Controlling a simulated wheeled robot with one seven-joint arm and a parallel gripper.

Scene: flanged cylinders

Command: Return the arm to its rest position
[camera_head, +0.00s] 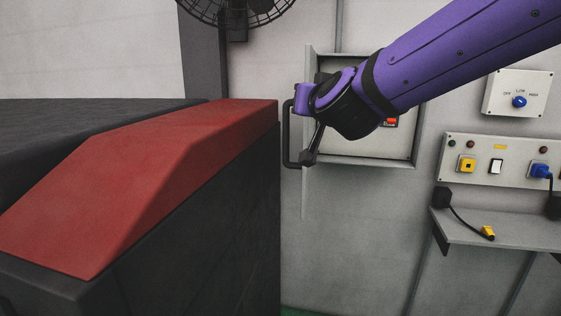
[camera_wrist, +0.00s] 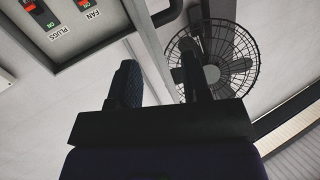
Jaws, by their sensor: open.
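My arm comes in purple from the upper right in the head view, with its dark wrist in front of an open grey wall box (camera_head: 410,145). In the wrist view, my gripper (camera_wrist: 160,82) has its two dark fingers spread apart, with nothing visible between them. The fingers point toward the gap between the switch box (camera_wrist: 95,45) and the wall fan (camera_wrist: 212,62).
The box door (camera_head: 308,190) stands open, nearly edge-on, close to my wrist. A red-topped dark block (camera_head: 150,165) fills the left. The fan (camera_head: 235,8) hangs above. A socket panel (camera_head: 510,172), a dial panel (camera_head: 500,90) and a shelf (camera_head: 510,232) are at right.

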